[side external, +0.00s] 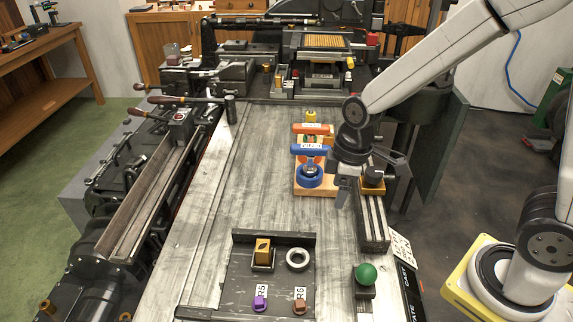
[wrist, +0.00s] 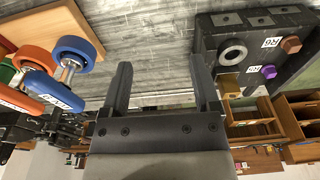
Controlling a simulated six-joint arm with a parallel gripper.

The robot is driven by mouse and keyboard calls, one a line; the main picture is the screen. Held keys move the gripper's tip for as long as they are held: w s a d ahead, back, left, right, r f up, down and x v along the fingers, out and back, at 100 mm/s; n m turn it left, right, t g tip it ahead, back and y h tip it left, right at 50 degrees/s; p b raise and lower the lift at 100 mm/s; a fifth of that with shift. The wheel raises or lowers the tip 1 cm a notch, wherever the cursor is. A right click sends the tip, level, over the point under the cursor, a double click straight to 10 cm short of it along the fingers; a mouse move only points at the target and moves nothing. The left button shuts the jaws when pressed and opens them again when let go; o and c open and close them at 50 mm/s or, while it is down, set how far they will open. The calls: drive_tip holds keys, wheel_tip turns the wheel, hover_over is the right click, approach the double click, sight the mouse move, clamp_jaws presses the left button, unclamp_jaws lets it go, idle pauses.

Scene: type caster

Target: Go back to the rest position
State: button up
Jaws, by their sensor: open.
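My gripper (side external: 366,186) hangs over the right part of the worktable (side external: 215,195), just right of a wooden tray. In the wrist view its two fingers stand wide apart with nothing between them (wrist: 160,65). The wooden tray (side external: 302,189) holds a blue round piece (side external: 309,176) and labelled blue (side external: 309,150) and orange (side external: 311,128) handles. The blue (wrist: 76,50) and orange (wrist: 38,58) round pieces also show left of the fingers in the wrist view.
A dark tray (side external: 233,262) at the front holds a brass block (side external: 263,252), a grey ring (side external: 298,259), a purple knob (side external: 259,303) and a brown knob (side external: 299,306). A green ball (side external: 366,273) stands front right. A dark rail (side external: 374,222) runs below my gripper. The table's left middle is clear.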

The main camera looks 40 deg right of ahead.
drive_tip(key=s+d+m+t+h, duration=0.1)
drive_tip(key=s+d+m, duration=0.3)
drive_tip(key=m, duration=0.4)
drive_tip(key=shift+s+d+f+m+t, duration=0.3)
drive_tip(key=shift+d+f+m, duration=0.15)
drive_tip(key=shift+d, duration=0.35)
